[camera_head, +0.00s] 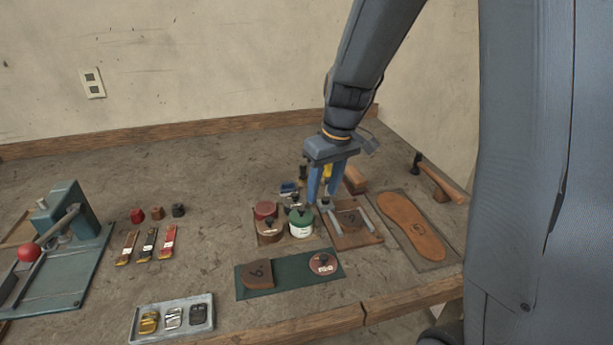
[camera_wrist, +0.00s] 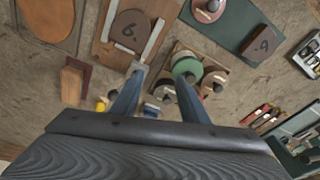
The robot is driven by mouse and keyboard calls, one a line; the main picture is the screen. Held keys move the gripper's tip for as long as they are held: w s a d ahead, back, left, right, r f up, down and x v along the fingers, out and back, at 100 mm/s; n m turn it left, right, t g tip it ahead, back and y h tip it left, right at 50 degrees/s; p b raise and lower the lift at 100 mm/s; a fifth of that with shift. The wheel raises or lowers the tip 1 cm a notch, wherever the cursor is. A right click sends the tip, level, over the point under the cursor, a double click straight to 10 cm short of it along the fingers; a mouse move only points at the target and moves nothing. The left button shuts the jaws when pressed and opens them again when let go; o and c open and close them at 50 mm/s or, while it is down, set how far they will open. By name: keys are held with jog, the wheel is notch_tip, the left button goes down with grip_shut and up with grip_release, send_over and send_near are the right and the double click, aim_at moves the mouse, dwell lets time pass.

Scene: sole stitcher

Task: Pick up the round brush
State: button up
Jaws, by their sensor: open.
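My gripper (camera_head: 319,203) is open, pointing down above the back of the tray area, with nothing seen between its fingers; the wrist view also shows it (camera_wrist: 162,77). I cannot tell for sure which thing is the round brush. A green round tin-like piece with a dark knob (camera_head: 300,223) stands just left of and in front of my fingers; it shows in the wrist view (camera_wrist: 187,67). A red round piece (camera_head: 265,210) and a brown one sit beside it. A reddish disc with a dark knob (camera_head: 323,262) lies on the green mat (camera_head: 290,284).
A wooden board with metal rails (camera_head: 372,237) is right of my gripper, then a sole board (camera_head: 450,255) and a hammer (camera_head: 440,182). A wooden block (camera_head: 354,180) and small blue pieces (camera_head: 288,187) lie behind. A stitching machine (camera_head: 62,215) stands left. Bare table lies behind left.

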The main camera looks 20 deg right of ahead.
aim_at(304, 164)
jog(key=w+d+r+n+t+y, duration=0.15)
jog(key=w+n, duration=0.35)
jog(key=w, duration=1.2)
jog(key=shift+p+x, duration=1.1)
jog(key=shift+x, duration=2.7)
jog(key=shift+w, duration=0.15)
grip_shut()
